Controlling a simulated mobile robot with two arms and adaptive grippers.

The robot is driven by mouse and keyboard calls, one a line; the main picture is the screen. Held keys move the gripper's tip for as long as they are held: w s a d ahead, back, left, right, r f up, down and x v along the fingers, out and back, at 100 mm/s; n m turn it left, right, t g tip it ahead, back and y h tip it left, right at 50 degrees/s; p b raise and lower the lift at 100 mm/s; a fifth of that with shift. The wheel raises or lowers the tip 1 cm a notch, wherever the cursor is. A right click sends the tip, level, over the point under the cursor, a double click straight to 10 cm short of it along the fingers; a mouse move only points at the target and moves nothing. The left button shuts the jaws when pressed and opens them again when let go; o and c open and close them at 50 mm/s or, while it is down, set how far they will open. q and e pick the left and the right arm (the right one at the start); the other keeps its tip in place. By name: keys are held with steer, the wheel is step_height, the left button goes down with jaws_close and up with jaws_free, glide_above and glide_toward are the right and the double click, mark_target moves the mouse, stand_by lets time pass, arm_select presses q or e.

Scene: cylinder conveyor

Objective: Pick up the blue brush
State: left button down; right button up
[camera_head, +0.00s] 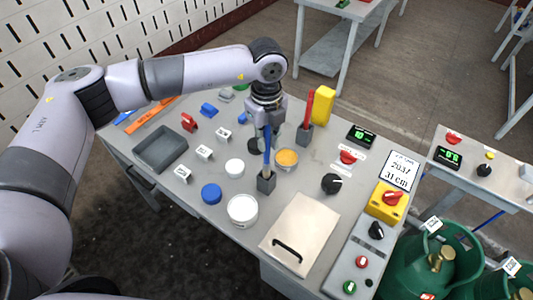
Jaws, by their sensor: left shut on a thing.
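The blue brush (267,149) stands nearly upright over the middle of the grey table. Its pale lower end meets a small dark holder block (266,184); I cannot tell whether it is in the block or just above it. My left gripper (267,127) comes down from above and is shut on the upper part of the brush's handle. The gripper's fingers are small and partly blurred together with the clear jar behind them. My right gripper is not in view.
A red brush (309,107) stands in another block just right of my left gripper. A jar with orange contents (287,158), white tubs (242,210), a blue lid (211,194) and a grey tray (160,148) are around. A lidded panel (300,234) lies in front.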

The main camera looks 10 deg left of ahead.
arm_select(q)
step_height(320, 180, up, 12)
steer(key=b, duration=0.3)
steer(key=shift+f, duration=0.1)
steer(key=shift+r, duration=0.65)
